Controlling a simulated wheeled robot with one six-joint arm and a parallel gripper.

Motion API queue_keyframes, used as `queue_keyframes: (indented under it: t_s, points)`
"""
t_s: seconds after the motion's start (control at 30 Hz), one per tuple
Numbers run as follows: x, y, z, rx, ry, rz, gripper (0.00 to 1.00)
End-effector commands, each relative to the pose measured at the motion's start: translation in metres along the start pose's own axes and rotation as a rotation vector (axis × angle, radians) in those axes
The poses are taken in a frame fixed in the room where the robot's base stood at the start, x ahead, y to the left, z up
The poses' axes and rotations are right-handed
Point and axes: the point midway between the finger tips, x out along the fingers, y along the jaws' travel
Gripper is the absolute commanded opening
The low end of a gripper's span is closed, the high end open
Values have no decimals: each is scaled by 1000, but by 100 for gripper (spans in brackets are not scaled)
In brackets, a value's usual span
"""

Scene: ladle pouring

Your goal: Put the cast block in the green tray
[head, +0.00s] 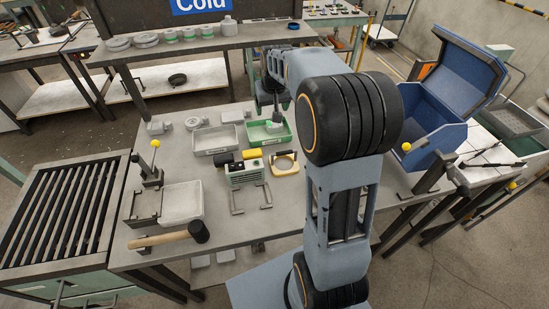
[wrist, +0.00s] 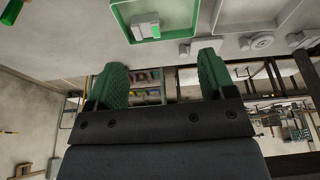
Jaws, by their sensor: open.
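The green tray (head: 284,137) stands on the workbench, right of a grey tray (head: 212,142) in the head view. In the wrist view the green tray (wrist: 123,13) is at the top. A small grey block with a green patch (wrist: 143,26), seemingly the cast block, lies inside it, apart from my fingers. My gripper (wrist: 160,78) is open, with two green fingers spread and nothing between them. In the head view my arm reaches over the far side of the bench, with the gripper at the green tray; my arm partly hides this area.
A green device (head: 244,172) and a yellow frame (head: 286,164) stand in front of the trays. A mallet (head: 199,232), a white tray (head: 182,203) and a yellow-knobbed lever (head: 154,144) are at left. A blue bin (head: 432,119) stands at right.

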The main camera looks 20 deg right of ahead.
Motion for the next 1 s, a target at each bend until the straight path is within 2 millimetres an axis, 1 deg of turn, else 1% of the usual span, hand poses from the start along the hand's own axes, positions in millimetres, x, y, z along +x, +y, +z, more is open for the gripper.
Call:
queue_keyframes:
  t_s: [0.03, 0.1, 0.17, 0.2, 0.33, 0.4, 0.5, 0.6, 0.7, 0.83, 1.0]
  points:
    - [-17, -11, 18, -16, 11, -4, 76]
    - [-33, -23, 43, -34, 18, -10, 76]
    - [-44, -32, 66, -50, 24, -14, 76]
    - [-51, -37, 81, -60, 28, -17, 76]
    - [-65, -50, 129, -89, 41, -27, 76]
    - [-69, -54, 153, -103, 46, -31, 76]
    - [-71, -59, 181, -121, 53, -37, 76]
    - [-70, -61, 203, -133, 57, -42, 76]
    - [-69, -63, 218, -141, 60, -46, 76]
    - [-67, -62, 228, -147, 62, -48, 76]
    - [-66, -62, 230, -148, 62, -48, 76]
